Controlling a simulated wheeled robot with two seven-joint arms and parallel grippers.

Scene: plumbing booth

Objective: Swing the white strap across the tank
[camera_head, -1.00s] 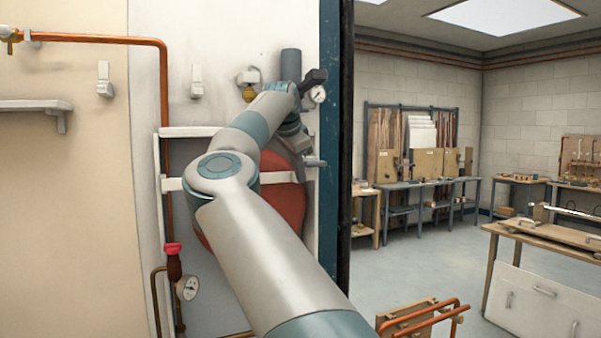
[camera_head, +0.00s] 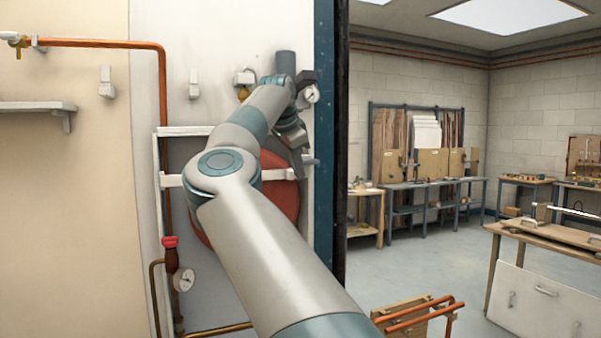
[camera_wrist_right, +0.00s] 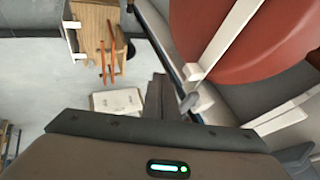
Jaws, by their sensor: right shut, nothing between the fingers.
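The red tank (camera_head: 278,203) is on the booth wall, largely hidden behind my right arm. The white strap (camera_head: 276,175) runs level across its front, its middle covered by my arm. In the right wrist view the strap (camera_wrist_right: 226,40) crosses the red tank (camera_wrist_right: 285,35), and its end is close to a grey latch-like piece (camera_wrist_right: 189,102). My right gripper (camera_head: 300,150) is at the tank's right side, near the strap's right end. It is shut and empty; its fingers (camera_wrist_right: 158,92) show beside the strap's end in the wrist view, apart from it. My left gripper is not in view.
A white frame (camera_head: 185,131) surrounds the tank. A copper pipe (camera_head: 163,90), a red-handled valve (camera_head: 171,252) and a gauge (camera_head: 184,279) are at its left. Another gauge (camera_head: 312,94) is above right. A dark blue post (camera_head: 325,200) bounds the booth.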

